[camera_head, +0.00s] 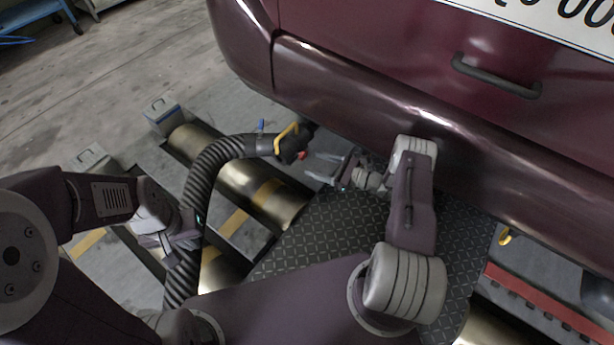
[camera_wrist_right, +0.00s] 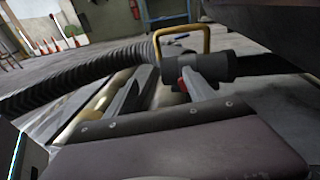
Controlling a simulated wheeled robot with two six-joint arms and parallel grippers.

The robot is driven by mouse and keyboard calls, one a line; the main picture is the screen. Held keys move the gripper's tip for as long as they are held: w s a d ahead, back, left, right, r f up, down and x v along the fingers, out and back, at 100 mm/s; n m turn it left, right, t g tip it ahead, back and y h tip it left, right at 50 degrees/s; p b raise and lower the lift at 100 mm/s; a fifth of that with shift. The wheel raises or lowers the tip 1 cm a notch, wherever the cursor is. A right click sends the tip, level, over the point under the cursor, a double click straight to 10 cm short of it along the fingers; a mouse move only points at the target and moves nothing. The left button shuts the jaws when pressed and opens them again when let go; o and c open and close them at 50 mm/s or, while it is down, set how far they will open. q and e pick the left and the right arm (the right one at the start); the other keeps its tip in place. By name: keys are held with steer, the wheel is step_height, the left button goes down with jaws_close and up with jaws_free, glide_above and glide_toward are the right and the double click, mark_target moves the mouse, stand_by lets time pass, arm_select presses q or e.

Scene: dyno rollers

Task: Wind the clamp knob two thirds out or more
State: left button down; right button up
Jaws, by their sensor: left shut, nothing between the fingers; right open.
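The clamp knob (camera_head: 301,155) is a small red part on the dark hose nozzle (camera_head: 288,146), under the car's rear bumper. It also shows red in the right wrist view (camera_wrist_right: 182,85), by the right-hand finger. The nozzle carries a yellow handle (camera_head: 286,133) and ends a ribbed black hose (camera_head: 205,172). My right gripper (camera_head: 322,168) is open, its fingers pointing at the nozzle just right of the knob. In its wrist view (camera_wrist_right: 164,88) nothing is clearly gripped; contact with the knob cannot be told. My left gripper (camera_head: 165,240) is shut and empty beside the lower hose.
The maroon car's bumper (camera_head: 400,110) overhangs the nozzle and my right arm closely. Brass rollers (camera_head: 240,180) lie below, beside a dark tread plate (camera_head: 310,235). A small blue part (camera_head: 261,125) stands at the hose end. Open concrete floor (camera_head: 130,70) lies at upper left.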

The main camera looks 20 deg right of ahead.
mark_target(305, 156)
steer(key=w+d+f+m+t+h+b, duration=0.1)
steer(key=d+f+m+t+b, duration=0.1)
steer(key=d+f+m+t, duration=0.3)
steer(key=w+a+b, duration=0.1)
steer(key=w+a, duration=0.1)
steer(key=w+a+n+g+b, duration=0.1)
steer(key=w+a+b, duration=0.1)
steer(key=w+a+f+n+g+b, duration=0.1)
steer(key=w+a+b, duration=0.1)
steer(key=shift+w+a, duration=0.15)
steer(key=shift+w, duration=0.05)
steer(key=shift+w+a+r, duration=0.25)
steer(key=shift+w, duration=0.1)
arm_select(q)
step_height(305, 156, down, 9)
arm_select(e)
steer(key=shift+n, duration=0.3)
steer(key=c, duration=1.4)
